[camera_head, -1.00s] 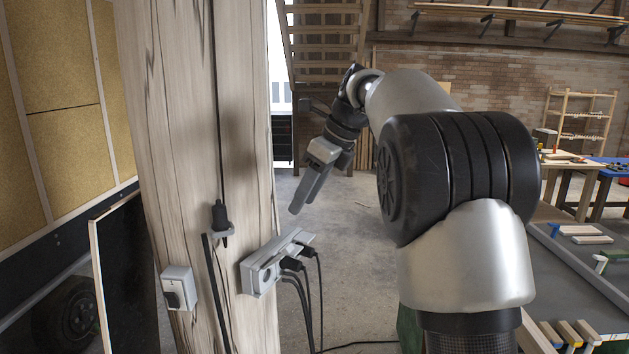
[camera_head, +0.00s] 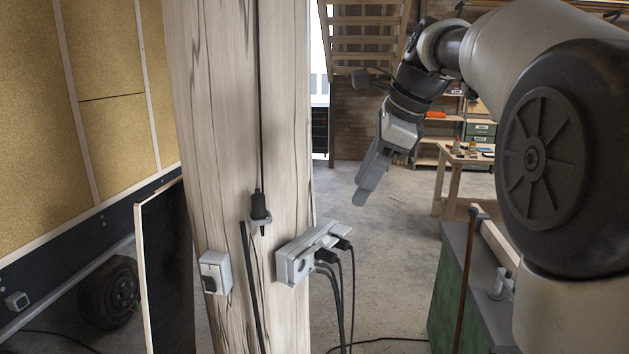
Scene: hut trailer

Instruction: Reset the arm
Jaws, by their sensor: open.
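My gripper (camera_head: 366,190) hangs from my bent arm in the upper middle of the head view, its fingers pointing down and to the left. It is to the right of the wooden post and above the grey power strip (camera_head: 309,252), apart from both. Nothing shows between its fingers. From this side the fingers overlap, so the gap between them is hidden.
The thick wooden post (camera_head: 222,130) stands left of my gripper. A plug (camera_head: 259,208) hangs on it, with a grey switch box (camera_head: 214,273) below. A green cabinet (camera_head: 448,290) stands at lower right, a workbench (camera_head: 466,160) behind. Concrete floor between is free.

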